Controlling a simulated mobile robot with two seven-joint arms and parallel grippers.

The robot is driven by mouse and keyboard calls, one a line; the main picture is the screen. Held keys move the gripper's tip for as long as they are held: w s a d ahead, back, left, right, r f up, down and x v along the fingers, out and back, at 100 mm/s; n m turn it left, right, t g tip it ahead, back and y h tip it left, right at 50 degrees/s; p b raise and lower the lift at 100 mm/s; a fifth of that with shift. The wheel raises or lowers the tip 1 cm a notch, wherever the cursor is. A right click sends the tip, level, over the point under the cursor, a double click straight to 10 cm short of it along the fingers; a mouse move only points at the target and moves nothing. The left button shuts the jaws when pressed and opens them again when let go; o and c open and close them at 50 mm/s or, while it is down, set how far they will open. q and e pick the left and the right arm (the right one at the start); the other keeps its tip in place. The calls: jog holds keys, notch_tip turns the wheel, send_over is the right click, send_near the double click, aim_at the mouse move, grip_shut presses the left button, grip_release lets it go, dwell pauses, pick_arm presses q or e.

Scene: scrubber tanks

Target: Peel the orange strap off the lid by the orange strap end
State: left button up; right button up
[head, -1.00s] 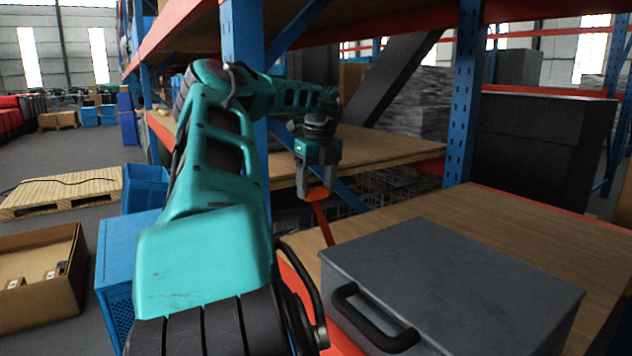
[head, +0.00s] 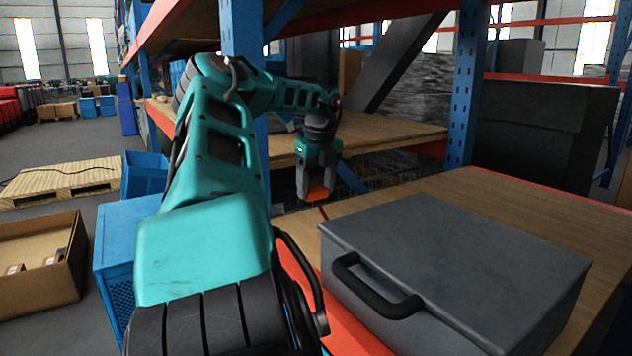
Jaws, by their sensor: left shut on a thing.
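The grey case (head: 500,320) with its flat lid (head: 450,250) stands on the wooden shelf at the right, and a black handle (head: 372,288) is on its front. My left gripper (head: 317,196) is shut on the orange strap end (head: 319,193), beyond the lid's back left corner and apart from the lid. A short thin piece of the orange strap (head: 323,213) shows just below the jaws, toward that corner. I cannot tell whether any strap still touches the lid. My right gripper is not in view.
A blue rack post (head: 464,95) rises behind the case, and a wooden shelf board (head: 385,137) lies behind my gripper. The shelf top (head: 480,195) behind the case is bare. Blue crates (head: 122,240) and an open cardboard box (head: 45,255) stand on the floor at the left.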

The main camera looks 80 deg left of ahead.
aim_at(317, 199)
pick_arm(q)
jog(key=shift+f+b, duration=0.6)
jog(key=shift+f, duration=0.55)
jog(key=shift+f+b, duration=0.5)
jog(key=shift+f, duration=0.5)
jog(key=shift+f+b, duration=0.55)
jog(key=shift+f, duration=0.5)
jog(key=shift+f+b, duration=0.35)
jog(key=shift+f, duration=0.4)
jog(key=shift+f+b, duration=0.4)
jog(key=shift+f, duration=0.6)
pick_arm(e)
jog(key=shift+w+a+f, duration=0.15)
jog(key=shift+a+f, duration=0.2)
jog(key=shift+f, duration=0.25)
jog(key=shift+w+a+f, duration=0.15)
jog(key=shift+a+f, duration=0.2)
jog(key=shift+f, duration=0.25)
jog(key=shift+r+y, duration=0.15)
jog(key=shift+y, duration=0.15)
pick_arm(q)
jog(key=o, duration=1)
